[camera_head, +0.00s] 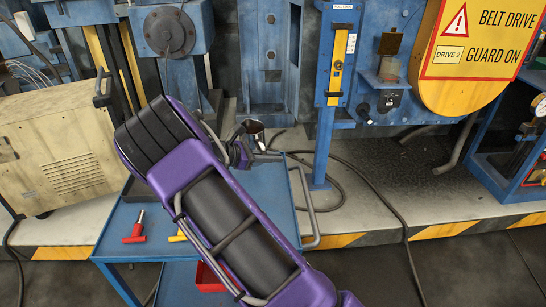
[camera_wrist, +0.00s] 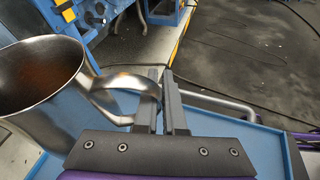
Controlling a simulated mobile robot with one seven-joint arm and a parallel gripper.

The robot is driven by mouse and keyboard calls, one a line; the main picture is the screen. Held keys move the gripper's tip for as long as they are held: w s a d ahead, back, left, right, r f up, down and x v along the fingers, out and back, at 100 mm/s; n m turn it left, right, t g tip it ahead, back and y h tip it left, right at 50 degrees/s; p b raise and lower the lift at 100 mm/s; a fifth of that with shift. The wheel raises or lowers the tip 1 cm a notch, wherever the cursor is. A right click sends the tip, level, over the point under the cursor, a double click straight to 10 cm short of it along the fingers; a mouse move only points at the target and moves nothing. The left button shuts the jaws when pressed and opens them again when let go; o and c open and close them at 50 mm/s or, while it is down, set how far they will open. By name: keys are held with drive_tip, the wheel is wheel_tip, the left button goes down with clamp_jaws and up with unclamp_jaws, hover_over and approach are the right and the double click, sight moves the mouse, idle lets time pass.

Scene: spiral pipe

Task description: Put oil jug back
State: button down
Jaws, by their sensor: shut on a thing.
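The oil jug (camera_wrist: 40,90) is a shiny metal jug with a loop handle, at the left in the wrist view. Its mouth faces up and the inside looks brownish. In the head view only a small silver part of the jug (camera_head: 254,127) shows beyond my wrist. My gripper (camera_wrist: 161,98) is shut on the jug's handle, and the jug's body is to the left of the fingers. In the head view my gripper (camera_head: 262,156) is over the far part of the blue cart, mostly hidden by my arm. I cannot tell whether the jug touches the cart.
The blue cart (camera_head: 275,225) holds a red-handled tool (camera_head: 137,228) and a yellow item (camera_head: 178,237). A red bin (camera_head: 209,279) is on its lower shelf. A beige cabinet (camera_head: 60,150) stands left. Blue machinery and a yellow belt guard (camera_head: 465,95) stand behind. A cable (camera_head: 385,205) crosses the floor.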

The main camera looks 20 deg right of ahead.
drive_tip(key=shift+f+b, duration=2.15)
drive_tip(key=shift+f, duration=0.8)
drive_tip(key=shift+f+b, duration=0.3)
drive_tip(key=shift+f, duration=0.45)
drive_tip(key=c, duration=0.9)
unclamp_jaws()
